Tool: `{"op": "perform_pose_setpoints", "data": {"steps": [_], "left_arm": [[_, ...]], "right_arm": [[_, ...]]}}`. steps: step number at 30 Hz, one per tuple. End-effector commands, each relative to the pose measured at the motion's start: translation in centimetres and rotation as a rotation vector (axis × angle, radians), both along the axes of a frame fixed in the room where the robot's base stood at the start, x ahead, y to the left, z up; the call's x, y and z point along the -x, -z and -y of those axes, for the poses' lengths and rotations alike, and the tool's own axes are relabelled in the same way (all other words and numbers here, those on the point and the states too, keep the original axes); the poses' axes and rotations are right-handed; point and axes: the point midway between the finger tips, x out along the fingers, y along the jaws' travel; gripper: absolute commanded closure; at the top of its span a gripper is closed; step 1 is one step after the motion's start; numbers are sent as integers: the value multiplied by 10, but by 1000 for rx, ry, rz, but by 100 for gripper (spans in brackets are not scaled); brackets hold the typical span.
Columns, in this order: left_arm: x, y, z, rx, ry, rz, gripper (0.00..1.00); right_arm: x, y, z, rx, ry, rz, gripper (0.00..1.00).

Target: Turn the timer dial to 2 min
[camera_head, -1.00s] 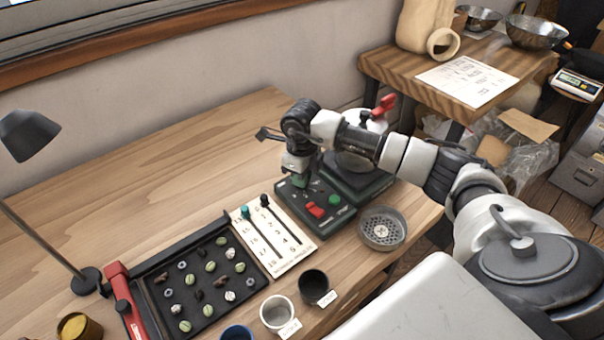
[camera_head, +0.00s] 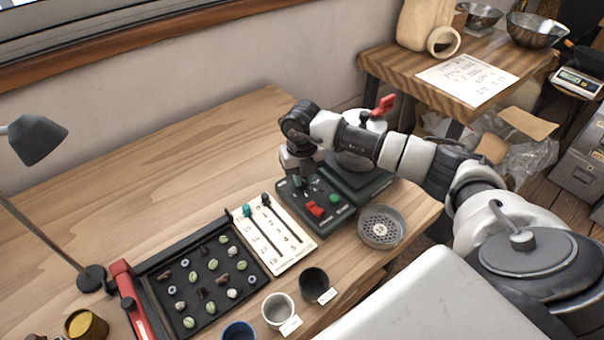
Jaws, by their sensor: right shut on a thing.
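The green control box (camera_head: 319,213) sits on the wooden table, with a red rocker switch (camera_head: 315,209) and a green button (camera_head: 335,199) on its top. My right gripper (camera_head: 299,187) points down at the box's far left part and is shut on the timer dial, which its fingers mostly hide. The dial's pointer and its marks are too small and covered to read. My left gripper is not in view.
A cream slider board (camera_head: 275,238) and a black tray (camera_head: 170,279) of beans lie left of the box. A round metal sieve (camera_head: 381,226) stands close on its right. Cups (camera_head: 277,310) stand in front. The table's back left is clear.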

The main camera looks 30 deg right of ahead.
Motion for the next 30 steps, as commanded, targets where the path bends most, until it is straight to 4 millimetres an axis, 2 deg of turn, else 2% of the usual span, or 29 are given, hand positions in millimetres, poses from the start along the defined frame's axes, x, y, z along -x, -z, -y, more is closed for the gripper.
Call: {"op": "perform_pose_setpoints", "data": {"steps": [16, 17, 21, 22, 30], "left_arm": [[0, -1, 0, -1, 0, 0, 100], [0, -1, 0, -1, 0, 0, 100], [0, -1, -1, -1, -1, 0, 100], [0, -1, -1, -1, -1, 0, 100], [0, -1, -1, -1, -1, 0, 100]], "right_arm": [[-1, -2, 1, 0, 28, 5, 100], [-1, -2, 1, 0, 28, 5, 84], [-1, -2, 1, 0, 28, 4, 62], [-1, -1, 1, 0, 27, 3, 60], [-1, -2, 0, 0, 26, 2, 60]]}}
